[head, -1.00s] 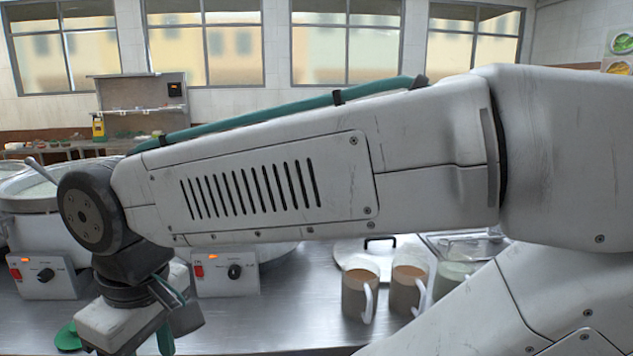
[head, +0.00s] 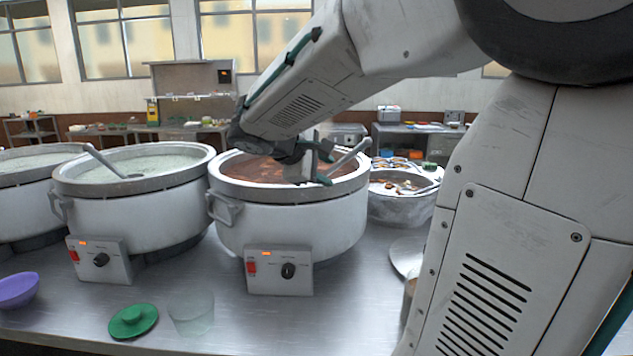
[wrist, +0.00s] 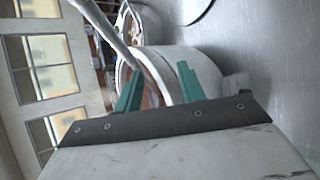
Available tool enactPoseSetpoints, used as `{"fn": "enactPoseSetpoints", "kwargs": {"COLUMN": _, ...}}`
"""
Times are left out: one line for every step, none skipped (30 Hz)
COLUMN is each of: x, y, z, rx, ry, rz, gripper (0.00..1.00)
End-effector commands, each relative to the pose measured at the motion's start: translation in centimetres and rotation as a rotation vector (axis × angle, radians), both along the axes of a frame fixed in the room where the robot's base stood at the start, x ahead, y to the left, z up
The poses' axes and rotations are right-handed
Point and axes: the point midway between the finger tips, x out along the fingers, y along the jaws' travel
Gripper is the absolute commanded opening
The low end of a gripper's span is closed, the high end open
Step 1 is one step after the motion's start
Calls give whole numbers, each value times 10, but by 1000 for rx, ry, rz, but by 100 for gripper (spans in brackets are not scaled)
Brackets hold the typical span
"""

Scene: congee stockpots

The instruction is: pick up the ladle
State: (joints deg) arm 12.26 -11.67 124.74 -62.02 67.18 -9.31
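A grey metal ladle (head: 350,155) leans in the middle stockpot (head: 290,225), which holds reddish-brown contents; its handle rises over the right rim and its bowl is hidden. My gripper (head: 322,166) is at this pot's opening, just left of the handle. In the wrist view my gripper (wrist: 160,70) has its two green fingers well apart, and the ladle's handle (wrist: 108,28) runs down into the gap between them as seen; contact cannot be told. A second ladle (head: 105,160) rests in the pale-filled stockpot (head: 130,215) to the left.
Another stockpot (head: 25,195) stands at far left, and a pot (head: 400,208) with mixed contents at right. On the steel counter (head: 220,335) are a purple bowl (head: 17,290), a green lid (head: 133,321) and a clear cup (head: 191,314). My arm hides part of the right side.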

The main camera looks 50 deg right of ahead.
Motion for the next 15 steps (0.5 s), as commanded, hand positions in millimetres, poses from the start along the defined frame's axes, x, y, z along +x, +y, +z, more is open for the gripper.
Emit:
{"fn": "enactPoseSetpoints", "kwargs": {"x": 11, "y": -13, "z": 4, "rx": -46, "ry": 29, "rz": 15, "gripper": 40}}
{"fn": "enactPoseSetpoints", "kwargs": {"x": 16, "y": -19, "z": 8, "rx": -72, "ry": 41, "rz": 25, "gripper": 40}}
{"fn": "enactPoseSetpoints", "kwargs": {"x": 22, "y": -25, "z": 11, "rx": -100, "ry": 56, "rz": 37, "gripper": 40}}
{"fn": "enactPoseSetpoints", "kwargs": {"x": 26, "y": -29, "z": 13, "rx": -115, "ry": 64, "rz": 43, "gripper": 40}}
{"fn": "enactPoseSetpoints", "kwargs": {"x": 28, "y": -33, "z": 14, "rx": -127, "ry": 71, "rz": 48, "gripper": 40}}
{"fn": "enactPoseSetpoints", "kwargs": {"x": 30, "y": -38, "z": 14, "rx": -137, "ry": 78, "rz": 51, "gripper": 40}}
{"fn": "enactPoseSetpoints", "kwargs": {"x": 30, "y": -41, "z": 14, "rx": -143, "ry": 80, "rz": 52, "gripper": 40}}
{"fn": "enactPoseSetpoints", "kwargs": {"x": 31, "y": -44, "z": 13, "rx": -146, "ry": 81, "rz": 52, "gripper": 40}}
{"fn": "enactPoseSetpoints", "kwargs": {"x": 31, "y": -49, "z": 12, "rx": -146, "ry": 82, "rz": 53, "gripper": 40}}
{"fn": "enactPoseSetpoints", "kwargs": {"x": 30, "y": -52, "z": 10, "rx": -146, "ry": 82, "rz": 53, "gripper": 40}}
{"fn": "enactPoseSetpoints", "kwargs": {"x": 30, "y": -55, "z": 8, "rx": -145, "ry": 81, "rz": 52, "gripper": 40}}
{"fn": "enactPoseSetpoints", "kwargs": {"x": 30, "y": -59, "z": 7, "rx": -145, "ry": 82, "rz": 52, "gripper": 40}}
{"fn": "enactPoseSetpoints", "kwargs": {"x": 29, "y": -62, "z": 5, "rx": -145, "ry": 82, "rz": 52, "gripper": 40}}
{"fn": "enactPoseSetpoints", "kwargs": {"x": 28, "y": -65, "z": 4, "rx": -145, "ry": 82, "rz": 52, "gripper": 40}}
{"fn": "enactPoseSetpoints", "kwargs": {"x": 26, "y": -69, "z": 2, "rx": -145, "ry": 81, "rz": 52, "gripper": 40}}
